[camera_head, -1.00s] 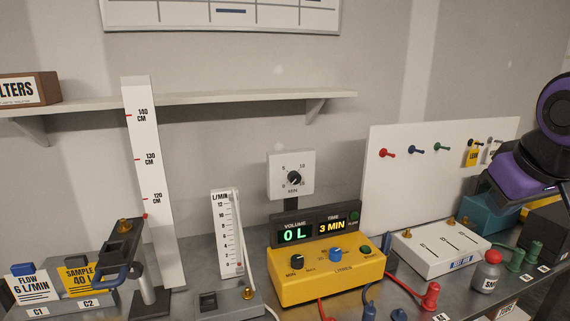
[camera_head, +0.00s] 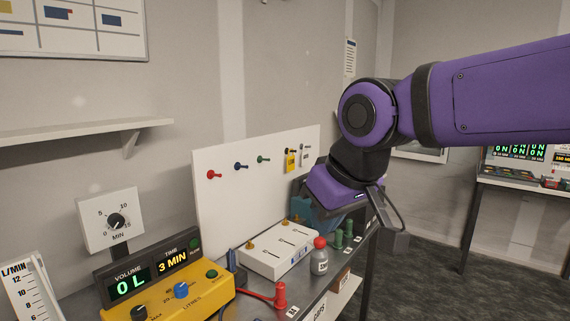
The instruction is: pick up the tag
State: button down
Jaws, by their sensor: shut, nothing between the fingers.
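A yellow tag (camera_head: 290,161) hangs from a dark peg on the white pegboard (camera_head: 225,210). A pale grey tag (camera_head: 304,157) hangs just to its right, from the last peg. Their lettering is too small to read. My gripper (camera_head: 394,241) is at the lower end of my purple arm, to the right of both tags and apart from them. It is shut and empty, and its fingertips are hard to make out.
Red, blue and green pegs (camera_head: 239,166) on the board are bare. A yellow meter (camera_head: 190,297) is at left.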

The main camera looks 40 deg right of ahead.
aim_at(305, 158)
jog(key=k+l+z, duration=0.15)
jog(key=l, duration=0.4)
jog(key=k+l+z, duration=0.1)
jog(key=l, duration=0.5)
jog(key=l+z, duration=0.15)
jog(key=l, duration=0.45)
jog(key=i+l+u, duration=0.1)
jog(key=i+l, duration=0.5)
jog(key=l, duration=0.15)
jog(key=i+l+u, duration=0.15)
jog(key=i+l, duration=0.45)
jog(key=l, duration=0.15)
jog(key=i+l+u, duration=0.15)
jog(key=l, duration=0.3)
jog(key=i+l, duration=0.35)
jog(key=l+u, duration=0.05)
